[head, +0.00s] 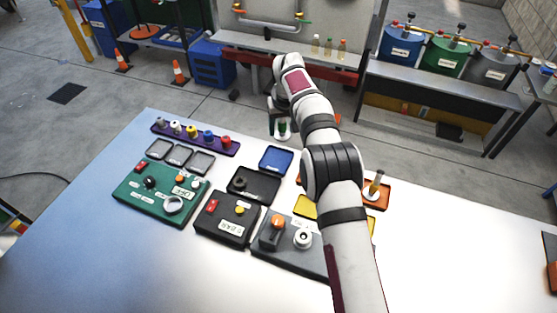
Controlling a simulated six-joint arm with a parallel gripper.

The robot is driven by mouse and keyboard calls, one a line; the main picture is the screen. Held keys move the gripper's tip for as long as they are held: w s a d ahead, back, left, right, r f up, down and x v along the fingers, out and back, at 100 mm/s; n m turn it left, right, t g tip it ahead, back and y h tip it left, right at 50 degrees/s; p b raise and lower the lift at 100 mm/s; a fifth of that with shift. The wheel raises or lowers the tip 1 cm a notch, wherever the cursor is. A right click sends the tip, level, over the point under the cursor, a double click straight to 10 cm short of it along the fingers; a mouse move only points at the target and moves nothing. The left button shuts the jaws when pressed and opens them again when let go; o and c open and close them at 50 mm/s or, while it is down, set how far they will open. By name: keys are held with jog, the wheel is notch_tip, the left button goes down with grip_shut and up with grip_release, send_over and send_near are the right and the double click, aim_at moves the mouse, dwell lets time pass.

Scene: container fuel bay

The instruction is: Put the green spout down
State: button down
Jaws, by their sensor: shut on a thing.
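My gripper (281,133) is over the far part of the white table, just above and right of the blue tray (276,158). It is shut on the green spout (282,126), which shows as a small dark green piece between the fingers. I cannot tell how high it is held above the table, and its lower end is hard to make out.
Small grey trays (179,154), a green panel (160,193), a black box (227,219) and a grey unit (290,245) stand left of my arm. An orange tray (377,196) with an upright piece lies right of it. The table's right side is mostly clear.

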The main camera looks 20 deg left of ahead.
aim_at(275, 158)
jog(key=shift+s+a+f, duration=0.25)
jog(key=shift+a+f, duration=0.2)
jog(key=shift+f, duration=0.1)
jog(key=shift+s+a+f, duration=0.2)
jog(key=shift+a+f, duration=0.2)
jog(key=shift+f, duration=0.1)
notch_tip(275, 158, down, 8)
jog(key=shift+w+r, duration=0.1)
jog(key=shift+f, duration=0.2)
jog(key=shift+c, duration=1)
grip_release()
jog(key=shift+r, duration=0.1)
